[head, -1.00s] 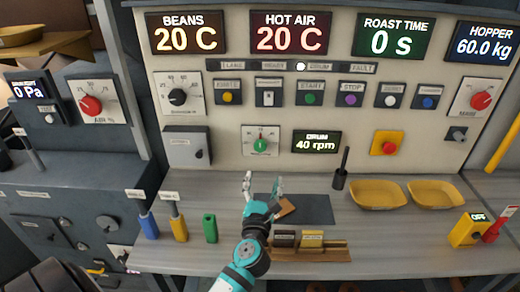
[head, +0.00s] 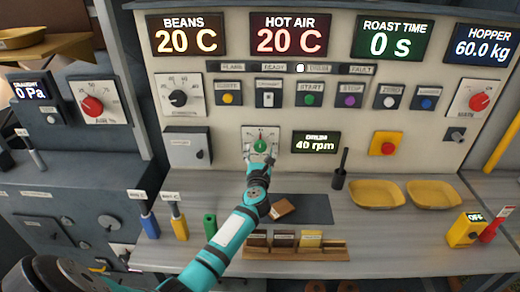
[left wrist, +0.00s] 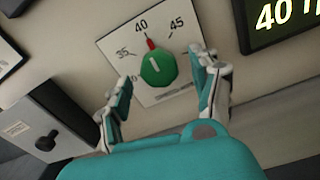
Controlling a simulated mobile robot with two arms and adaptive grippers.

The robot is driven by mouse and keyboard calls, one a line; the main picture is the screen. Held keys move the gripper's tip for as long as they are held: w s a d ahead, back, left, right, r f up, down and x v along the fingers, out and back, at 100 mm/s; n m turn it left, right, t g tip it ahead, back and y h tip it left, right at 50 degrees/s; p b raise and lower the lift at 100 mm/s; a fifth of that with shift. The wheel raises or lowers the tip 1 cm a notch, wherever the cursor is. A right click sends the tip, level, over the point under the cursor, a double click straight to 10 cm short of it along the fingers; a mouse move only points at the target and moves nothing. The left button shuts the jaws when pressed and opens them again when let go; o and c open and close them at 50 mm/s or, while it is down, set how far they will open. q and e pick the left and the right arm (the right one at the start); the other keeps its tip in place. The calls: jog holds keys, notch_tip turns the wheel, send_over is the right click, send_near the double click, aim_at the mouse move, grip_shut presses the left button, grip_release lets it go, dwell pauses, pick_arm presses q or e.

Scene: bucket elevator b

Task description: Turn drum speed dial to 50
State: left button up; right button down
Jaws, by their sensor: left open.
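The drum speed dial (head: 260,145) is a green knob on a white scale plate on the panel. In the left wrist view the green knob (left wrist: 158,70) has its red pointer at 40, between the 35 and 45 marks. The drum display (head: 316,142) beside it reads 40 rpm. My left gripper (head: 262,158) is in front of the dial. In the left wrist view its two fingers (left wrist: 165,92) are open, one on each side below the knob, with no visible grip on it. My right gripper is not in view.
A grey box (head: 188,147) is left of the dial, and a red button on a yellow plate (head: 386,144) is to the right. On the bench below are a dark mat (head: 312,208), a brown block (head: 281,208), yellow trays (head: 376,193) and a green holder (head: 210,224).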

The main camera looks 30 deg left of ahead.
pick_arm(q)
jog(key=shift+x, duration=1)
jog(key=c, duration=1.2)
